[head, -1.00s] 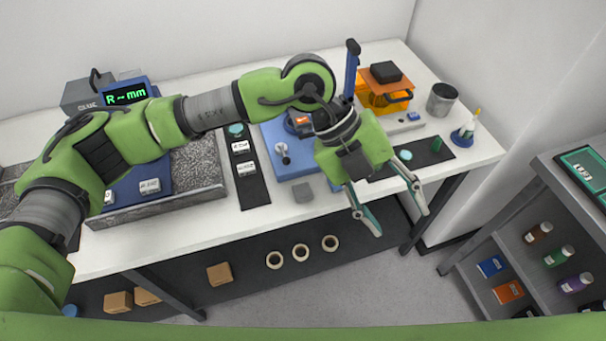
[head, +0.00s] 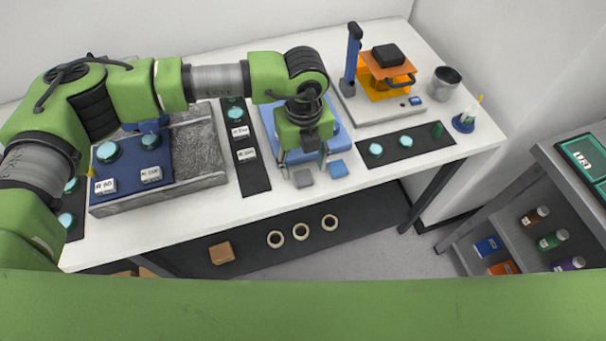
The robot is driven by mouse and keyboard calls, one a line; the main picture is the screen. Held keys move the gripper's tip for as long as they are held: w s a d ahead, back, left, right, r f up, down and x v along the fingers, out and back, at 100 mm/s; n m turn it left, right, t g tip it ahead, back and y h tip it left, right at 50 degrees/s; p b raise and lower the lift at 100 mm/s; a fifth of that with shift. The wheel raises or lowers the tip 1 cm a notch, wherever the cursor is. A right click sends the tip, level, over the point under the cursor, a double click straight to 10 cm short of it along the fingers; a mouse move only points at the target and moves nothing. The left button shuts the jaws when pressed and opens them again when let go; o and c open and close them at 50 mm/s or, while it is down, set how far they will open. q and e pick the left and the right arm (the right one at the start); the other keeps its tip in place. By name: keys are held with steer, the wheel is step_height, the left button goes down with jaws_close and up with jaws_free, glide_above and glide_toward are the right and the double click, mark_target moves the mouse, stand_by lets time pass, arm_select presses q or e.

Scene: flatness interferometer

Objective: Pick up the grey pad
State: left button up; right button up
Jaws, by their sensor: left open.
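The grey pad (head: 303,179) is a small block lying on the white table near its front edge. A blue pad (head: 338,169) lies just to its right. My left gripper (head: 304,168) points down at the grey pad, fingers spread and empty, one finger toward each side of it. I cannot tell how high the fingertips are above the table. My right gripper is not in view.
A blue plate (head: 345,142) lies partly hidden behind my left gripper. Left of it are a dark strip (head: 256,183) with labelled pieces and a granite slab (head: 205,150). A dark mat (head: 403,146) with discs lies to the right. The table's front edge is close.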

mark_target(303, 176)
arm_select(q)
steer(key=f, duration=0.1)
steer(key=f+p, duration=0.1)
steer(key=f, duration=0.1)
steer(key=f+p, duration=0.1)
steer(key=shift+w+a+f, duration=0.1)
steer(key=shift+w+f, duration=0.1)
steer(key=shift+w, duration=0.05)
steer(key=shift+f, duration=0.25)
steer(key=c, duration=0.8)
steer(key=shift+r, duration=0.1)
steer(key=shift+c, duration=0.2)
steer(key=shift+r+b, duration=0.5)
steer(key=shift+b, duration=0.05)
steer(key=s+a+r+b, duration=0.7)
steer(key=s+a+r, duration=0.2)
steer(key=r, duration=0.3)
steer(key=shift+s, duration=0.8)
